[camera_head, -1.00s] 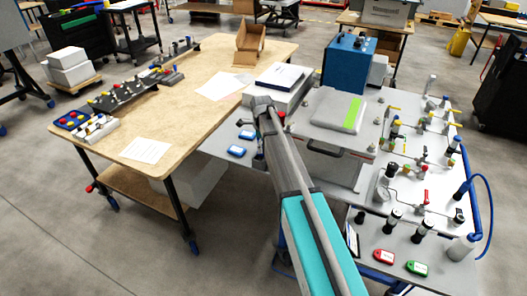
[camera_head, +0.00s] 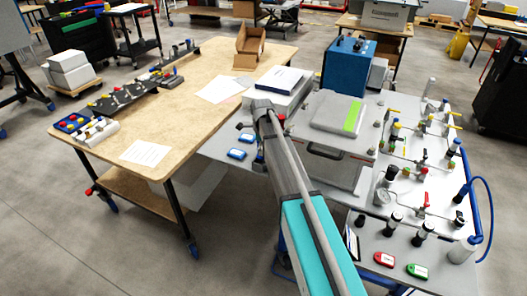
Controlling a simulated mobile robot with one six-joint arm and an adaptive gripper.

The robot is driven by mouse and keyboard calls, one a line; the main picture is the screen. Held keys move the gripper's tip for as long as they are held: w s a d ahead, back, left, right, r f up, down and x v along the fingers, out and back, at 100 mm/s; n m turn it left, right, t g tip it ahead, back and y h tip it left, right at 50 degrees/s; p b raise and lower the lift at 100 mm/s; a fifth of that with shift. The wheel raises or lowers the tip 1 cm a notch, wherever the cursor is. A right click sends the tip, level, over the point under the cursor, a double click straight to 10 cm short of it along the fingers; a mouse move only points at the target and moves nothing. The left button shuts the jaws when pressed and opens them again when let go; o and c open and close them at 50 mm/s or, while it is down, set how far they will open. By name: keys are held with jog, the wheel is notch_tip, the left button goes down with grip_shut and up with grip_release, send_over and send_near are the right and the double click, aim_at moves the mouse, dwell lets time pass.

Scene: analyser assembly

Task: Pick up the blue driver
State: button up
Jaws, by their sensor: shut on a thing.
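My arm reaches from the bottom of the head view up to the near side of the grey bench (camera_head: 218,148). Its far joint is beside the white box with a dark blue top. My gripper is hidden behind my own arm, so its jaws and anything between them do not show. I cannot make out the blue driver.
A grey lidded case (camera_head: 337,113), a blue box (camera_head: 348,63) and rows of valve fittings (camera_head: 425,155) crowd the bench right of my arm. The wooden table (camera_head: 190,125) at left has a clear middle.

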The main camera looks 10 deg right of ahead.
grip_shut()
jog(key=shift+r, duration=0.2)
notch_tip(320, 180, up, 10)
jog(key=p, duration=1)
jog(key=shift+f, duration=0.2)
jog(key=shift+s, duration=0.1)
dwell(0.6)
